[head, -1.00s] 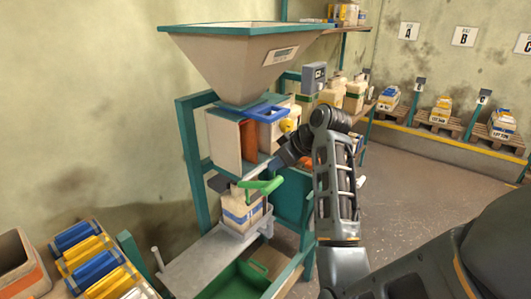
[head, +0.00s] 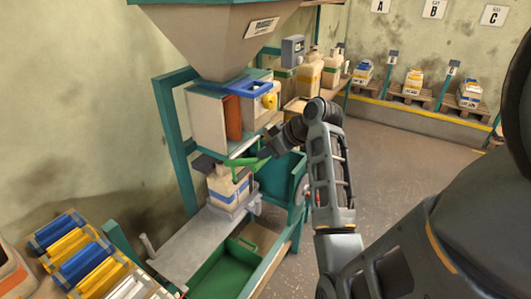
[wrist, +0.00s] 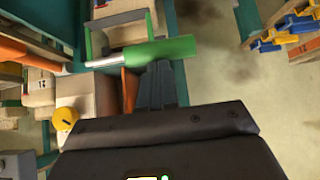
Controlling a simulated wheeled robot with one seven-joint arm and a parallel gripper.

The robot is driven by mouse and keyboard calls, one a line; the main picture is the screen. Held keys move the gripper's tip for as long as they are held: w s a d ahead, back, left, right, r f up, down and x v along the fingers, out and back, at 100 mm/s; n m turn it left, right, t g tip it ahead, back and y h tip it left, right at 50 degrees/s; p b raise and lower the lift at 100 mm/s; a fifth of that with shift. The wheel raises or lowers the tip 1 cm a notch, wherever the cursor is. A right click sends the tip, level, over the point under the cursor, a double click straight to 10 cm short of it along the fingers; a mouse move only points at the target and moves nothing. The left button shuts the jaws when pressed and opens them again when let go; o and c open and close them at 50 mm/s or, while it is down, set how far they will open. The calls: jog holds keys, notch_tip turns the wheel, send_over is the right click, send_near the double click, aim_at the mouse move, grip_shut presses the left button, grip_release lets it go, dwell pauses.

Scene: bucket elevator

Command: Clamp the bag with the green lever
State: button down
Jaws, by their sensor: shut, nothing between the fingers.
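The green lever (head: 241,162) sits at the filling spout above the bag, roughly level. The bag (head: 228,188), pale with a blue and tan band, stands upright on a small grey platform under the spout. My gripper (head: 262,155) is beside the lever's right end. The bag's top is partly hidden by the lever and dark clamp parts.
A hopper (head: 215,40) stands above the blue-edged box (head: 250,88). A green tray (head: 222,270) lies below the grey bench (head: 185,250). Blue and yellow packs (head: 75,250) lie at the lower left. Open floor (head: 400,190) lies to the right.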

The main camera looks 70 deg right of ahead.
notch_tip(320, 180, down, 11)
jog(key=s+t+h+b, duration=0.1)
jog(key=s+t+b, duration=0.2)
jog(key=b, duration=1.1)
jog(key=shift+a+r+t, duration=0.15)
jog(key=shift+a+t, duration=0.2)
jog(key=shift+t, duration=0.65)
